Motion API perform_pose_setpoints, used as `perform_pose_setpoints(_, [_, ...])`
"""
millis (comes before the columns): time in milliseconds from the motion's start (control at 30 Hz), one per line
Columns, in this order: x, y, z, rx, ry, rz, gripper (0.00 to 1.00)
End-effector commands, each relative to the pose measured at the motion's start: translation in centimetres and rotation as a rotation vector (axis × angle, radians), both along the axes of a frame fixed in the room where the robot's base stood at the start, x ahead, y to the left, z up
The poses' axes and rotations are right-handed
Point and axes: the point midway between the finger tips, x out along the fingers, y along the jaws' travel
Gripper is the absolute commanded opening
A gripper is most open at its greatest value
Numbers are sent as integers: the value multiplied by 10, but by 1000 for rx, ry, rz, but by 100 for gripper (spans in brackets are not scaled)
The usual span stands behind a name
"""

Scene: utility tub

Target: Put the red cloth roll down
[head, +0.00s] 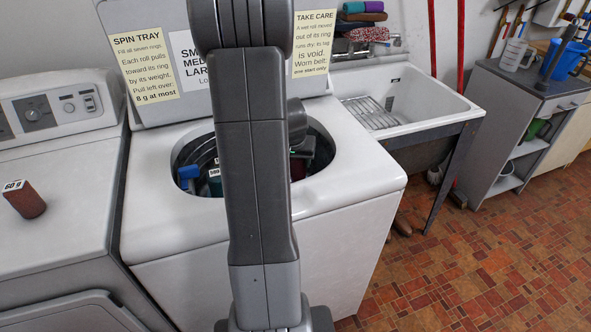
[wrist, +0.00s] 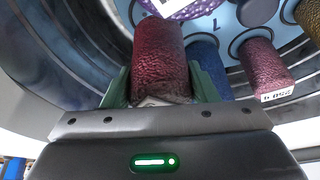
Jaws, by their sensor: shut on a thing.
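A dark red cloth roll (wrist: 160,55) is held between the green fingers of my gripper (wrist: 160,88), which is shut on it. The roll is over the light blue spin tray (wrist: 228,42) inside the tub; I cannot tell whether its far end touches the tray. In the head view my arm hides most of the tub opening. Part of my gripper (head: 306,146) shows at the opening's right side, with a bit of the red roll (head: 298,169) below it.
In the wrist view, a purple roll (wrist: 190,8), a blue roll (wrist: 207,68) and a mauve roll (wrist: 264,62) with a white tag stand close by. The metal tub wall (wrist: 65,60) curves around.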

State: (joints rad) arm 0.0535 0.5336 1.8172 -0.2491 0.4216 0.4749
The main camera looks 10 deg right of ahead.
Motion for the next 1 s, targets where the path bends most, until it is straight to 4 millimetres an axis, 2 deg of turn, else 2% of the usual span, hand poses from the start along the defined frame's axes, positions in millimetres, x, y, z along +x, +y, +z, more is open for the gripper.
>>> perform_pose_setpoints(200, [-1, 0, -31, 0, 3, 1, 23])
perform_pose_setpoints(567, [0, 0, -35, 1, -1, 0, 23])
perform_pose_setpoints(600, [0, 0, -33, 1, 0, 0, 61])
perform_pose_setpoints(667, [0, 0, -33, 1, 0, 0, 73])
perform_pose_setpoints(1000, [0, 0, -32, 0, 1, 0, 75])
